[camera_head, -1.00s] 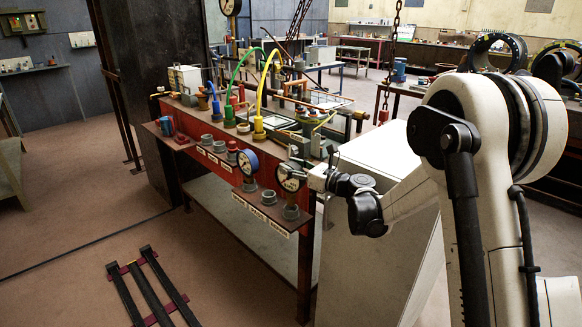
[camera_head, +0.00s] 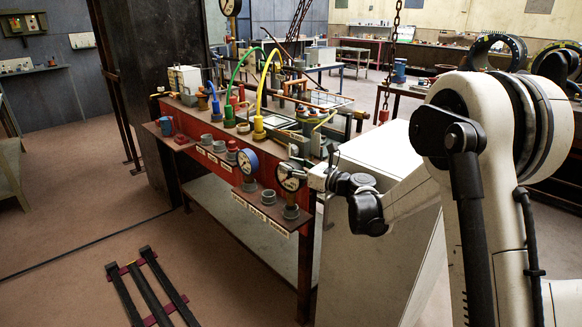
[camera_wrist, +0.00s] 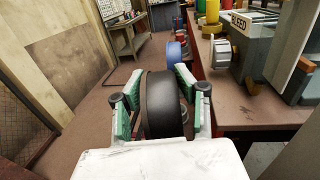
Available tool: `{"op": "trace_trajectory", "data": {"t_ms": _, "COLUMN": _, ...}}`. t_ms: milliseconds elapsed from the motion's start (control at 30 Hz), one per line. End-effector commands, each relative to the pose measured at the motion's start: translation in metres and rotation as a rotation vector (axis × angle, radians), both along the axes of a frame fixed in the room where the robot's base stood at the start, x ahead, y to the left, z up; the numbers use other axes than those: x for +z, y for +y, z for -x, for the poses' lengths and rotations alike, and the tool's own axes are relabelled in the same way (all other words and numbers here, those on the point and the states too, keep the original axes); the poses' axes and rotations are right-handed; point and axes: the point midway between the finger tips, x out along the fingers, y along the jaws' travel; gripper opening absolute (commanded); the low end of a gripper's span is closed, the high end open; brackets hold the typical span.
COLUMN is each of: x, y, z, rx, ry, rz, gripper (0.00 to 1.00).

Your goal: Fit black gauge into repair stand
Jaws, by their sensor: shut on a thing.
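The black gauge (camera_head: 291,176) has a white dial and a black rim. My gripper (camera_head: 309,177) is shut on it from the right. In the wrist view the gauge's black rim (camera_wrist: 162,105) sits between the green pads of my gripper (camera_wrist: 160,100). The gauge is upright above the rightmost grey stand (camera_head: 291,212) on the front shelf. The label below that stand is too small to read.
A blue gauge (camera_head: 247,161) stands to the left, also in the wrist view (camera_wrist: 176,53). An empty grey stand (camera_head: 268,197) lies between the gauges. The red workbench (camera_head: 222,172) carries hoses and valves behind. A pale cabinet (camera_head: 365,245) stands right of the bench.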

Motion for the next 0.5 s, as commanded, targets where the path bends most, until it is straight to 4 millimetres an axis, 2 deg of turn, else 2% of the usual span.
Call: {"op": "trace_trajectory", "data": {"t_ms": 500, "x": -0.0034, "y": 0.0, "z": 0.0, "rx": 0.0, "ry": 0.0, "rz": 0.0, "gripper": 0.0}}
